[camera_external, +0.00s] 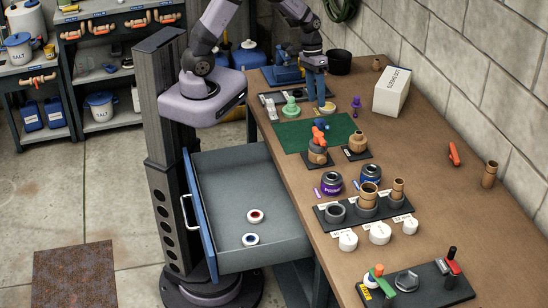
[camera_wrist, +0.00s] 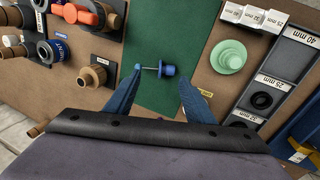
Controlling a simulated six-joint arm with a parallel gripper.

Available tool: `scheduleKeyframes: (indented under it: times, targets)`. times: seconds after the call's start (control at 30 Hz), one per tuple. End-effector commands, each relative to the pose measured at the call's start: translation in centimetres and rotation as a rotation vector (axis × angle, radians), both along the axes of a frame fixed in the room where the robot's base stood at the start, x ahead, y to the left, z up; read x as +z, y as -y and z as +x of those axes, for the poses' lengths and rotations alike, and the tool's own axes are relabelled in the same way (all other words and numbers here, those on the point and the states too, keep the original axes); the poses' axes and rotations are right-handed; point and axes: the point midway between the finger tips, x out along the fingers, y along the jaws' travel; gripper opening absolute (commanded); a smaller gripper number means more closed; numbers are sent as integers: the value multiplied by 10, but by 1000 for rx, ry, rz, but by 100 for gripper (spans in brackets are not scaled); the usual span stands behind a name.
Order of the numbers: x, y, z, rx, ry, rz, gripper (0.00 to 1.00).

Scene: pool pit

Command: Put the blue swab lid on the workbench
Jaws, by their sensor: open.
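The blue swab lid (camera_wrist: 167,70) shows in the wrist view as a small blue cap with a thin rod pointing left, over the green mat. In the external view a small blue piece (camera_external: 321,124) that looks like it shows by the mat, close to the orange-handled valve. My gripper (camera_wrist: 160,76) is open, its two blue fingers on either side of the lid, with a gap on the right. In the external view my gripper (camera_external: 320,107) points down above the workbench (camera_external: 430,140). I cannot tell whether the lid touches the mat.
The green mat (camera_external: 292,137) lies on the bench. Near it are the orange-handled valve (camera_external: 318,135), a pale green part (camera_external: 291,108) and a purple piece (camera_external: 356,106). Cans and fittings stand nearer the front. A drawer (camera_external: 215,195) is open at left. The bench's right side is mostly clear.

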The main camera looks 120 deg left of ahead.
Motion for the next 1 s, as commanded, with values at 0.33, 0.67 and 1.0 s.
scheduleKeyframes:
  times: [0.33, 0.67, 1.0]
  targets:
    - [-5, -18, -5, 50, 14, -10, 49]
    - [-23, -15, -1, 48, 14, -8, 49]
    - [-44, -11, 3, 49, 10, -11, 49]
